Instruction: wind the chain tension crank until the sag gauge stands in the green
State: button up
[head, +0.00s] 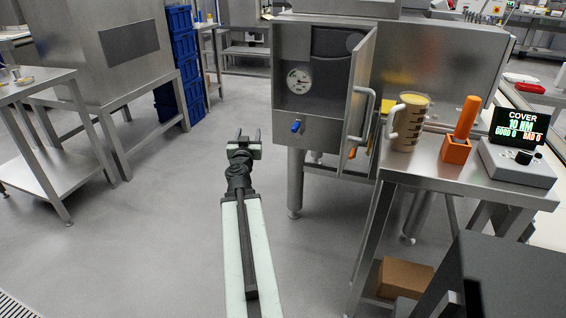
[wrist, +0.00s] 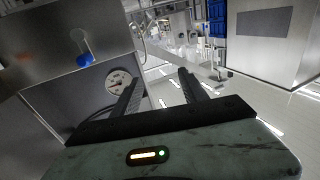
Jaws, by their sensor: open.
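The sag gauge (head: 299,81) is a round white dial inside the open steel housing; it also shows in the wrist view (wrist: 118,81). Its needle and any green band are too small to read. A blue knob (head: 296,126), apparently the crank's grip, sits below the dial on the housing's front lip; it shows in the wrist view (wrist: 85,60) too.
The housing door (head: 362,85) stands open to the right of the dial. A steel cart (head: 425,170) at right carries a jug (head: 408,122), an orange tool in a holder (head: 459,142) and a display unit (head: 517,160). Blue crates (head: 183,70) stand behind left. Floor around my gripper is clear.

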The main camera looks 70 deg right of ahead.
aim_at(293, 131)
jog(key=s+d+f+m+g+b, duration=0.1)
jog(key=s+d+f+m+g, duration=0.15)
jog(key=s, duration=0.35)
jog(key=s+d+f+m+g+b, duration=0.1)
jog(key=s+d+f+g, duration=0.15)
jog(key=s, duration=0.35)
jog(key=shift+g+h, duration=0.3)
jog(key=shift+h, duration=0.1)
jog(key=d, duration=0.8)
jog(key=d+r, duration=0.1)
jog(key=d, duration=0.3)
jog(key=shift+w+d, duration=0.25)
jog(key=shift+w, duration=0.15)
jog(key=shift+c, duration=0.3)
jog(key=shift+w+f, duration=0.1)
grip_shut()
